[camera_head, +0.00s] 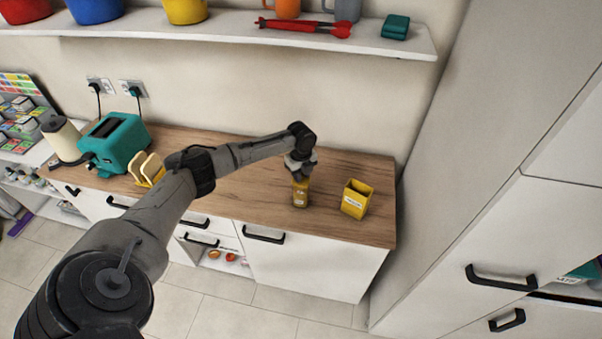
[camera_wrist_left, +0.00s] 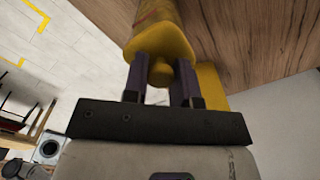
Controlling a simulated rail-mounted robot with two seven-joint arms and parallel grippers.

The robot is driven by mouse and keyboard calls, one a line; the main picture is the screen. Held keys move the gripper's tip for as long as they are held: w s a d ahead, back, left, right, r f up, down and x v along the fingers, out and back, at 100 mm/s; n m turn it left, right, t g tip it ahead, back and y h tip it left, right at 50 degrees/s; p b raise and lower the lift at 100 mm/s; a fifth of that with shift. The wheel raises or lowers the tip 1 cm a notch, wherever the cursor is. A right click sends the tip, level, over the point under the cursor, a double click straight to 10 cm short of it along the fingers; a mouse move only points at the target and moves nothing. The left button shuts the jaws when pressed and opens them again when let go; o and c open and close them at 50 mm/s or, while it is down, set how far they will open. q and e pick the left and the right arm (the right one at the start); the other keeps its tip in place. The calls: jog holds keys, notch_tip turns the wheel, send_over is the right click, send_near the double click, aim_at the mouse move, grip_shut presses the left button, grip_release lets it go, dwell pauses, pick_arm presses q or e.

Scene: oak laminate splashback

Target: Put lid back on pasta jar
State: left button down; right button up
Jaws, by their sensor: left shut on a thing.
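The pasta jar (camera_head: 300,194) stands upright on the wooden worktop, yellowish with a small pale label. My left gripper (camera_head: 300,168) is directly above it, pointing down. In the left wrist view its fingers (camera_wrist_left: 162,82) are shut on the knob (camera_wrist_left: 161,73) of the yellow lid (camera_wrist_left: 158,48). The lid lies at the top of the jar body (camera_wrist_left: 156,12); whether it is fully seated or slightly above the rim I cannot tell. The gripper hides the lid in the head view. My right gripper is not in view.
A yellow open-topped box (camera_head: 356,199) with a label stands just right of the jar. A teal toaster (camera_head: 115,143) and a yellow rack (camera_head: 148,170) stand at the left. A shelf (camera_head: 230,25) hangs above. The worktop (camera_head: 345,164) is bare behind the jar.

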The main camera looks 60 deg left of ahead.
pick_arm(q)
jog(key=shift+p, duration=0.3)
dwell(0.6)
jog(key=shift+f, duration=0.15)
dwell(0.7)
jog(key=shift+p, duration=0.4)
dwell(0.4)
dwell(0.4)
jog(key=c, duration=0.8)
grip_release()
jog(key=shift+c, duration=0.2)
jog(key=o, duration=0.5)
